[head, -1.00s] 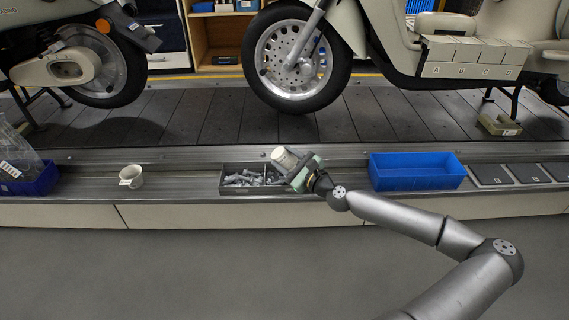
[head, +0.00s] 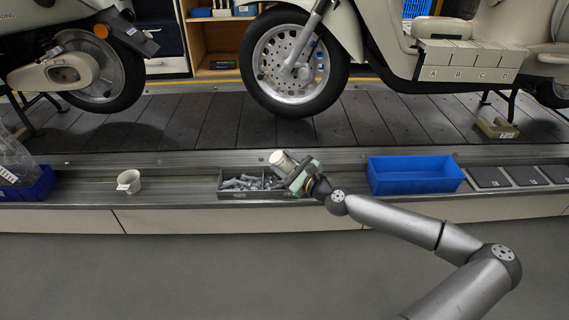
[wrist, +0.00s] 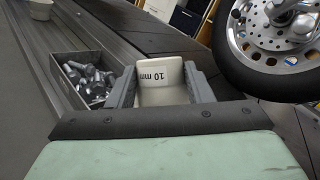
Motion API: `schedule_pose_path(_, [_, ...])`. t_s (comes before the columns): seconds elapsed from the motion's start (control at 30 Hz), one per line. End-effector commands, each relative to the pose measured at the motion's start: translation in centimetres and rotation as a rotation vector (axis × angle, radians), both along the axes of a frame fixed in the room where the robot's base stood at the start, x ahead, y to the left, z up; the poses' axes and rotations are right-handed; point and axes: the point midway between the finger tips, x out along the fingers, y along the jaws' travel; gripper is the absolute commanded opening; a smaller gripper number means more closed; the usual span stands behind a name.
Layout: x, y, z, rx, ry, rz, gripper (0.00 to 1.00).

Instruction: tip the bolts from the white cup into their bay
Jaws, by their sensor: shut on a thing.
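A white cup (head: 282,160) is held between the fingers of my gripper (head: 297,174), above the right part of a grey divided tray (head: 219,190). In the head view the cup leans to the upper left. Grey bolts (head: 240,182) lie in the tray's left bay. The right bay is partly hidden by my gripper; some metal pieces show there.
Another white cup (head: 128,181) stands upright on the ledge to the left. A blue bin (head: 415,174) stands to the right of my gripper, with dark flat pads (head: 488,177) beyond it. Scooters stand on the slat conveyor (head: 200,122) behind.

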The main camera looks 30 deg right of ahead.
Motion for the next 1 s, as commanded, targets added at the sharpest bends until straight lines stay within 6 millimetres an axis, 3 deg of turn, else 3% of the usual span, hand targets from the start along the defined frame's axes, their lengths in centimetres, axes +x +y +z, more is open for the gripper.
schedule_pose_path(0.6, [0.0, 0.0, 6.4, 0.000, -0.001, 0.000, 0.25])
schedule_pose_path(1.0, [0.0, 0.0, 6.9, 0.000, 0.000, 0.000, 0.25])
